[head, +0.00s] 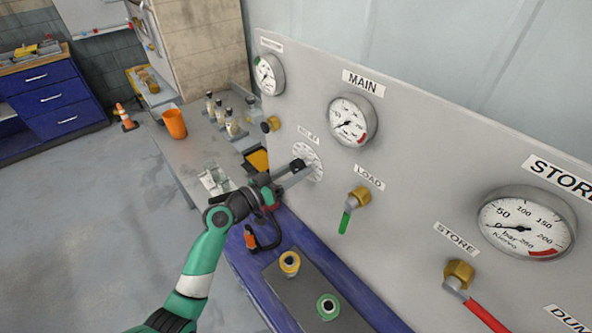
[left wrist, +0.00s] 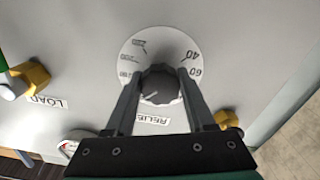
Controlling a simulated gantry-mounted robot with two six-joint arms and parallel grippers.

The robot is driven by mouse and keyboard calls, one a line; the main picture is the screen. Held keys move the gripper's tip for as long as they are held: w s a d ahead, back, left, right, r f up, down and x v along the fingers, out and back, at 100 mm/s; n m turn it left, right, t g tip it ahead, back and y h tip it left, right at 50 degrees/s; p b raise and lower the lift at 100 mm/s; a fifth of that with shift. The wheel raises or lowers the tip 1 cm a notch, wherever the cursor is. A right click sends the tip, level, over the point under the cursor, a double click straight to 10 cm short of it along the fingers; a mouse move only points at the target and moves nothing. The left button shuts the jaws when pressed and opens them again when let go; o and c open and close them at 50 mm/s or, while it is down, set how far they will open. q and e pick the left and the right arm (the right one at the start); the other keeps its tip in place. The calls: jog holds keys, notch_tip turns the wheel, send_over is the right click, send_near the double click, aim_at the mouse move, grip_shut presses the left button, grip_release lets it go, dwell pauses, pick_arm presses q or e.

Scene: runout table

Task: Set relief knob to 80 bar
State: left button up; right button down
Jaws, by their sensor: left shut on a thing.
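The relief knob (left wrist: 160,82) is dark and round with a white pointer line, on a white round dial (left wrist: 140,45) with printed numbers. My left gripper (left wrist: 159,95) is shut on the knob, one finger on each side. In the left wrist view the pointer line aims down and left; 40 and 60 show at the right, and the fingers hide part of the scale. I cannot tell the exact value. In the head view the dial (head: 312,160) sits on the grey panel and my left gripper (head: 298,166) reaches it from the left. My right gripper is not in view.
Around the dial are the MAIN gauge (head: 350,120), the LOAD valve with green lever (head: 345,222), the STORE gauge (head: 525,225) and a red-levered valve (head: 485,315). An orange cup (head: 174,124) and several bottles (head: 230,122) stand on the bench behind.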

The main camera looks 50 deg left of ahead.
pick_arm(q)
grip_shut()
jog(key=shift+n, duration=0.3)
jog(key=n+p, duration=0.2)
jog(key=n, duration=0.3)
jog(key=shift+d+r, duration=0.1)
jog(key=shift+r, duration=0.05)
jog(key=n+p, duration=0.2)
jog(key=n, duration=0.3)
jog(key=shift+r+n+p, duration=0.1)
jog(key=shift+n+p, duration=0.2)
jog(key=shift+n, duration=0.1)
jog(key=n+p, duration=0.3)
jog(key=n, duration=0.3)
jog(key=shift+r, duration=0.15)
jog(key=n+p, duration=0.1)
jog(key=n, duration=0.2)
jog(key=shift+n+p, duration=0.65)
jog(key=shift+n, duration=0.95)
